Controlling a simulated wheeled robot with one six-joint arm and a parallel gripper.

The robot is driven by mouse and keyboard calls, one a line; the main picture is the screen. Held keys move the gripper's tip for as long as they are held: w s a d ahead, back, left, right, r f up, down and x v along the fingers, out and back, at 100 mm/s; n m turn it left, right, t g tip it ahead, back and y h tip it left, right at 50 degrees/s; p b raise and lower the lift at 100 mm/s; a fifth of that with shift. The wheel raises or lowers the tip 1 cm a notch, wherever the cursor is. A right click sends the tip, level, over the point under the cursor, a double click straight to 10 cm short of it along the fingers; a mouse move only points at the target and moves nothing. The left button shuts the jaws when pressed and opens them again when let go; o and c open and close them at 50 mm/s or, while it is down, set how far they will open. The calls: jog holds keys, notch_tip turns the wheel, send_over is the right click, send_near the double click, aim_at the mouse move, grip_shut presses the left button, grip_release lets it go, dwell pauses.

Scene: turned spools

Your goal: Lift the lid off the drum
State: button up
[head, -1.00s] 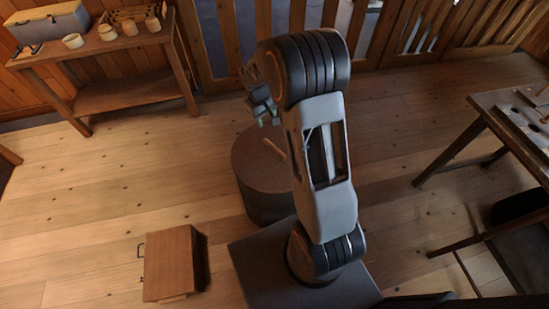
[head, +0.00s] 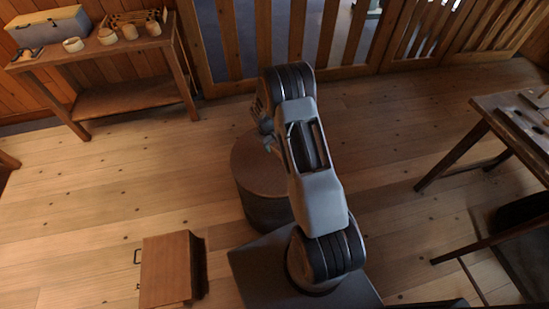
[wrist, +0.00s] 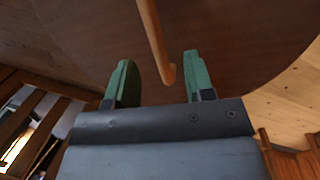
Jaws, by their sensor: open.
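The round drum (head: 262,208) stands on the floor beside my base, with its brown flat lid (head: 258,165) on top. My arm hides the drum's right side in the head view. In the wrist view the lid (wrist: 235,40) fills most of the picture, and a thin wooden bar handle (wrist: 153,40) runs across it. My gripper (wrist: 157,62) is open over the lid, its two green fingers apart. The near end of the handle lies between them in the picture, with a gap visible on each side. The gripper also shows small, partly hidden, in the head view (head: 269,143).
A wooden box (head: 166,270) with a dark handle lies on the floor at lower left. A side table (head: 120,95) with cups and a grey case stands at upper left. A workbench (head: 490,125) is at right. A railing (head: 345,50) runs behind; the floor between is clear.

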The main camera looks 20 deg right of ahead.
aim_at(274, 149)
jog(key=shift+s+d+f, duration=0.1)
jog(key=shift+d+f, duration=0.05)
jog(key=shift+f, duration=0.7)
jog(key=shift+d+f, duration=0.2)
jog(key=shift+f, duration=0.65)
jog(key=shift+s+d+f, duration=0.1)
jog(key=shift+d+f, duration=0.05)
jog(key=shift+f, duration=0.7)
jog(key=shift+c, duration=0.2)
grip_shut()
jog(key=shift+w+r, duration=0.1)
jog(key=shift+w, duration=0.05)
